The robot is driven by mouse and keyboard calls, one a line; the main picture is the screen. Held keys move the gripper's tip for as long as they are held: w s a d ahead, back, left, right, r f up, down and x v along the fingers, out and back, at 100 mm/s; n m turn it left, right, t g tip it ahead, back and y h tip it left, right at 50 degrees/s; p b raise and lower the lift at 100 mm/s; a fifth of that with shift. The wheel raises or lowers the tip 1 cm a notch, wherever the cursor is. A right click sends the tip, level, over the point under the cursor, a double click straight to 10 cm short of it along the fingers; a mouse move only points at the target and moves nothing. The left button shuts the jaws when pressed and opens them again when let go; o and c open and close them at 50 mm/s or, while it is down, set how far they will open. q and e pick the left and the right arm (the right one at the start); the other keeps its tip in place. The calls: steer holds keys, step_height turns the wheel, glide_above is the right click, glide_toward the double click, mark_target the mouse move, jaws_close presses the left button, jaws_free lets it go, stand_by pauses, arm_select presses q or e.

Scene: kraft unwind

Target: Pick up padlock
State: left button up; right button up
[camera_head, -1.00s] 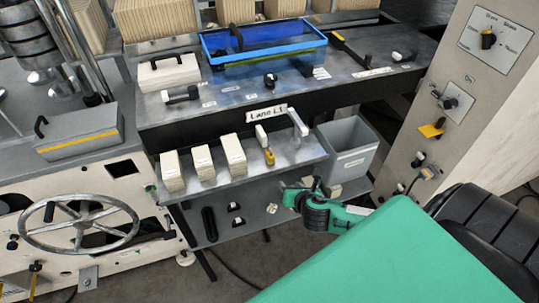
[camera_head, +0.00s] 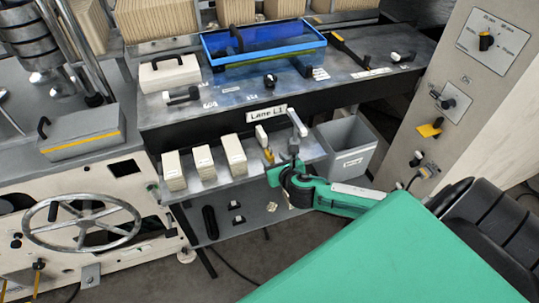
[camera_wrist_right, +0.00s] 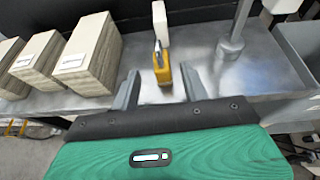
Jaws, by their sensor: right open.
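The yellow padlock (camera_head: 268,155) is on the small metal shelf below the Lane L1 sign, close to a white upright piece. In the right wrist view the padlock (camera_wrist_right: 163,72) shows its yellow body and a metal shackle at the top, in front of the white piece (camera_wrist_right: 160,22). My right gripper (camera_head: 281,163) is at the shelf's front edge. Its two fingers (camera_wrist_right: 158,88) are apart, with the padlock just beyond and between their tips. The fingers do not appear to touch it. My left gripper is not in view.
Several stacks of cards (camera_head: 203,162) stand left of the padlock on the shelf (camera_head: 222,187). A metal post (camera_wrist_right: 232,40) and a grey bin (camera_head: 347,147) stand to its right. A blue tray (camera_head: 263,44) and a white case (camera_head: 169,73) are on the bench above.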

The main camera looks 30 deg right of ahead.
mark_target(271, 156)
steer(key=p+x, duration=0.1)
steer(key=x, duration=0.3)
steer(key=shift+w+d+p, duration=0.15)
steer(key=shift+w+p, duration=0.1)
steer(key=shift+p, duration=0.1)
steer(key=shift+w+f, duration=0.25)
jaws_close()
